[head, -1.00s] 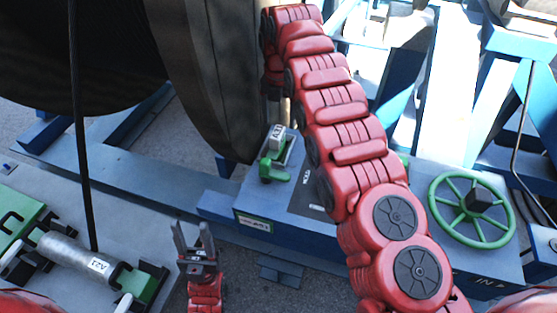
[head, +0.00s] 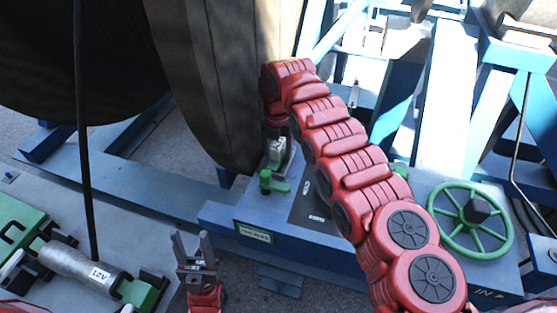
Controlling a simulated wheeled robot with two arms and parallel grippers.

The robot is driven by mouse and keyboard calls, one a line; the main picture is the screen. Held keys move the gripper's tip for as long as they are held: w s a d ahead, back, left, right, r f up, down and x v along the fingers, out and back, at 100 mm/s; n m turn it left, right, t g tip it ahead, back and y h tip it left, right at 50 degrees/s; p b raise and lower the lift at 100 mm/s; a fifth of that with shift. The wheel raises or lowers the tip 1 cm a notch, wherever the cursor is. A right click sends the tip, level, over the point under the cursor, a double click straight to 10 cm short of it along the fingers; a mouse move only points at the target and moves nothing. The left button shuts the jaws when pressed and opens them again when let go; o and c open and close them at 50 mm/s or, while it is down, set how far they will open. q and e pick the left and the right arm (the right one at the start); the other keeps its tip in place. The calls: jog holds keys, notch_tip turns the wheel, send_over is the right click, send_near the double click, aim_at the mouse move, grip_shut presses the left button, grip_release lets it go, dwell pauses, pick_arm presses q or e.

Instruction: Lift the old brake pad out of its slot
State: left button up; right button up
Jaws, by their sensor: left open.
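The old brake pad (head: 277,151) is a small grey block in its holder on the blue frame, beside the reel's rim. A green clamp part (head: 272,184) is just in front of it. My right arm arches over from the lower right, and its right gripper (head: 277,137) points down at the top of the pad. Its fingers are small and partly hidden, so I cannot tell whether they grip the pad. My left gripper (head: 192,246) is open and empty at the bottom, fingers pointing up, well away from the pad.
The large dark cable reel (head: 205,80) stands close to the left of the pad. A green handwheel (head: 470,218) is at the right.

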grip_shut()
jog(key=shift+r, duration=0.15)
dwell(0.4)
